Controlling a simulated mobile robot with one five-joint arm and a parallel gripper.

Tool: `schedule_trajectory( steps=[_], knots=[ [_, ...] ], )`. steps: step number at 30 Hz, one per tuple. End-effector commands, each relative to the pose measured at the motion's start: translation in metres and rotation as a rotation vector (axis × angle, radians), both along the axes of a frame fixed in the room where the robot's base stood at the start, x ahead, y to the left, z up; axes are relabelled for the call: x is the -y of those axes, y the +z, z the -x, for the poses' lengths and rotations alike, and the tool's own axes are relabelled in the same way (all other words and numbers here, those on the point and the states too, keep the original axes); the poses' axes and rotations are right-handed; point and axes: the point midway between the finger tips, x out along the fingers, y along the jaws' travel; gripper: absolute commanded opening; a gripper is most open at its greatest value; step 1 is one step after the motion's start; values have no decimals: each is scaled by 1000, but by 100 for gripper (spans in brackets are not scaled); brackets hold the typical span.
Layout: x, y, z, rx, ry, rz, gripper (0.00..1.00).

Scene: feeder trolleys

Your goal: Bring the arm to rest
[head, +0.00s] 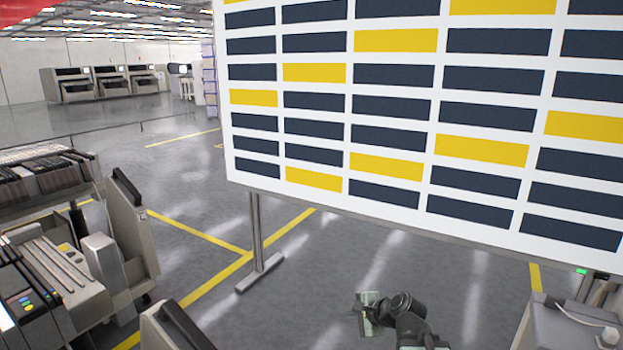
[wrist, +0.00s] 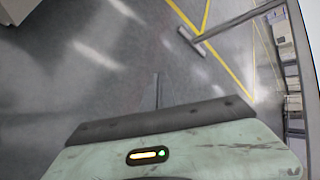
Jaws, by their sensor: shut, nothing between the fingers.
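My gripper (head: 366,313) shows low in the head view, right of centre, at the end of my dark arm. It is shut with nothing held, over open grey floor and apart from everything around it. In the wrist view a worn pale green casing with an orange and green light fills the bottom. A thin dark upright piece shows above its dark edge against the floor. Most of my arm is out of view.
A large white board (head: 395,188) with dark and yellow blocks stands behind my gripper on a metal leg (head: 256,230). Feeder trolleys (head: 132,235) stand at left. A grey cabinet (head: 565,325) is at lower right. Floor between them is clear, with yellow lines.

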Motion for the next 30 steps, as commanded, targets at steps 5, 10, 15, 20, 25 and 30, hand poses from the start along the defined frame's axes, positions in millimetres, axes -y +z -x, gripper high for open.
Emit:
schedule_trajectory(
  steps=[5, 10, 15, 20, 25, 30],
  knots=[
    [-15, -58, 65, -82, 529, 513, 0],
    [45, -80, 116, -213, 941, 828, 0],
    [60, -56, 140, -222, 1234, 898, 0],
    [60, -7, 139, -221, 1227, 898, 0],
    [59, 55, 139, -220, 1225, 897, 0],
    [59, 138, 139, -219, 1225, 897, 0]
  ],
)
